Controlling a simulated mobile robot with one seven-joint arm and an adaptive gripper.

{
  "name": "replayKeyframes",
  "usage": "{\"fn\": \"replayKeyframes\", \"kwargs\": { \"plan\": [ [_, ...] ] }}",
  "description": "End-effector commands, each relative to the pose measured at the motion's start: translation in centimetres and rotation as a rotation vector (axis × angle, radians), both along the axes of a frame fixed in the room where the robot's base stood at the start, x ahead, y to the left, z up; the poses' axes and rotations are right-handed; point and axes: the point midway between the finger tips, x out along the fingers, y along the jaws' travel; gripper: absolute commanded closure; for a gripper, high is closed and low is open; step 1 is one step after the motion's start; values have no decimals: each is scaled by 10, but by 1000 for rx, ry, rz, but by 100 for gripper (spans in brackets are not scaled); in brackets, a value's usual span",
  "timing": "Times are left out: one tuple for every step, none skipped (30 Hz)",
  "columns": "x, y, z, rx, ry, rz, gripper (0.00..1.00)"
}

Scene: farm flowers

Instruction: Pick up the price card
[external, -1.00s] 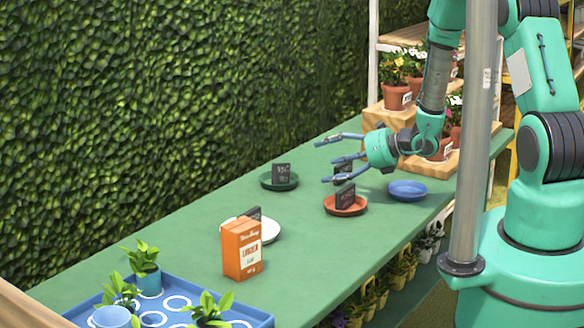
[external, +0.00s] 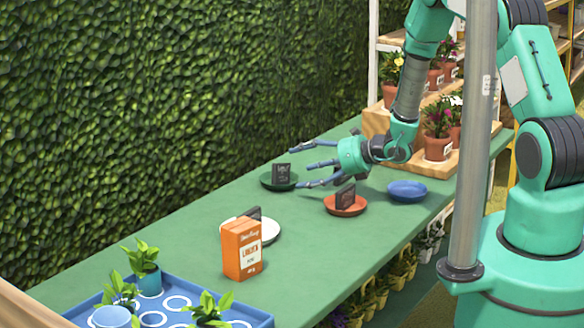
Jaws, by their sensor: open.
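Three small dark price cards show. One price card (external: 282,173) stands upright on a dark green saucer (external: 266,184). Another card (external: 345,196) stands on a terracotta-red saucer (external: 352,211). A third card (external: 254,213) stands by a white saucer (external: 271,232), partly hidden behind an orange box. My gripper (external: 298,167) is open, its blue-grey fingers spread and pointing left. Its fingertips are just right of the card on the green saucer, with one finger passing behind and one in front. I cannot tell whether they touch it.
The orange box (external: 242,250) stands at the front middle. A blue tray (external: 255,318) with small plants is at the lower left. An empty blue saucer (external: 407,191) is at the right. Potted flowers stand on a wooden stand (external: 376,121) behind my arm.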

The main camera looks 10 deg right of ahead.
Motion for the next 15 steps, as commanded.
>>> {"fn": "replayKeyframes", "kwargs": {
  "plan": [
    [2,4,-1,0,-1,1,25],
    [3,5,-2,0,-1,1,25],
    [3,6,-2,0,-1,1,25],
    [4,7,-3,0,-1,1,25],
    [4,7,-3,0,-1,1,25],
    [4,7,-3,0,-1,1,25],
    [4,7,-3,0,0,1,25],
    [4,7,-3,0,0,1,25],
    [4,7,-3,0,0,1,25],
    [4,7,-3,0,0,1,25],
    [4,7,-2,0,0,1,25],
    [4,7,-2,0,0,1,25],
    [4,7,-3,0,0,1,25],
    [4,7,-3,0,0,1,25],
    [4,8,-3,0,0,1,25]
  ]
}}
